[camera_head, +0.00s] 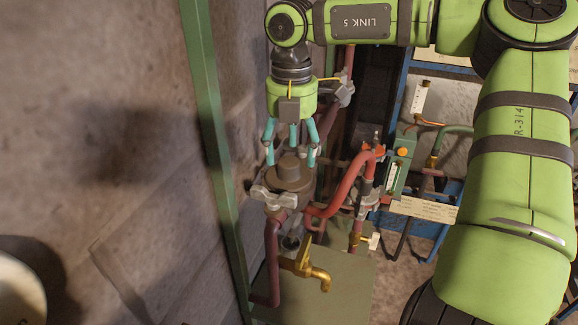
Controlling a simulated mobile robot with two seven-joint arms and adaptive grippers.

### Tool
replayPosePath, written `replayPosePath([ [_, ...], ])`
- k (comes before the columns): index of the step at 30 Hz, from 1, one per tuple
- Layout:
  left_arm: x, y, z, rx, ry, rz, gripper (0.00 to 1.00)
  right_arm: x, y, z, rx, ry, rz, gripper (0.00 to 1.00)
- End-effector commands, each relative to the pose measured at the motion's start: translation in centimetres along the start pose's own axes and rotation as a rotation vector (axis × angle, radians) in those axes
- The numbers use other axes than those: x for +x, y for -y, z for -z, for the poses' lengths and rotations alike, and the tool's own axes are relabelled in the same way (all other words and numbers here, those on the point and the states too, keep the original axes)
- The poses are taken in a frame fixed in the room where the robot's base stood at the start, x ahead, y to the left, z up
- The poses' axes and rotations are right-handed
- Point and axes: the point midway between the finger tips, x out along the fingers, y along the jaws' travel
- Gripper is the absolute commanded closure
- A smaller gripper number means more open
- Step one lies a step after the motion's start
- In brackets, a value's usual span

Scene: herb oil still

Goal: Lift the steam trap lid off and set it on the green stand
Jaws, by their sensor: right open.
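The steam trap lid (289,180) is a dark brown-grey round cap with a raised knob on top. It sits on the grey flanged trap body (272,197) on top of a dark red pipe. My right gripper (290,158) points down directly above the lid. Its teal fingers are open and spread to either side of the knob. I cannot tell whether they touch the lid. A flat grey-green surface (345,285) lies below the pipes; I cannot tell whether it is the green stand. My left gripper is out of view.
Red pipes (347,185) with valves run close to the right of the trap. A brass tap (311,270) sticks out below it. A green upright post (212,130) and a concrete wall (110,130) stand to the left. A blue frame (403,85) is behind.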

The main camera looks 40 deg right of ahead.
Motion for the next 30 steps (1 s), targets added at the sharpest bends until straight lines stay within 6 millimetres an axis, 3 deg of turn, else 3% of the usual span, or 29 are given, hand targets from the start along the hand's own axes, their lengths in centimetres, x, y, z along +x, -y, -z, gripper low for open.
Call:
replayPosePath([
  [1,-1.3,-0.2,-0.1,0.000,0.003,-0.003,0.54,0.3,0.1,0.0,-0.002,-0.006,0.006,0.31],
  [6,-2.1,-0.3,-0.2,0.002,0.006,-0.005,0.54,2.8,0.1,-0.1,0.000,-0.002,0.003,0.31],
  [15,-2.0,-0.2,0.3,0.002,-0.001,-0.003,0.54,3.5,0.0,-0.1,0.002,-0.001,-0.001,0.31],
  [20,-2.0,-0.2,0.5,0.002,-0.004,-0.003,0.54,3.5,0.0,-0.1,0.002,0.000,-0.001,0.95],
  [21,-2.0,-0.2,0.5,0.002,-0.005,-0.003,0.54,3.5,0.0,-0.1,0.002,0.000,-0.001,1.00],
  [30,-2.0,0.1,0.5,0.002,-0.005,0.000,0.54,3.4,0.0,-0.2,0.002,0.002,-0.002,1.00],
])
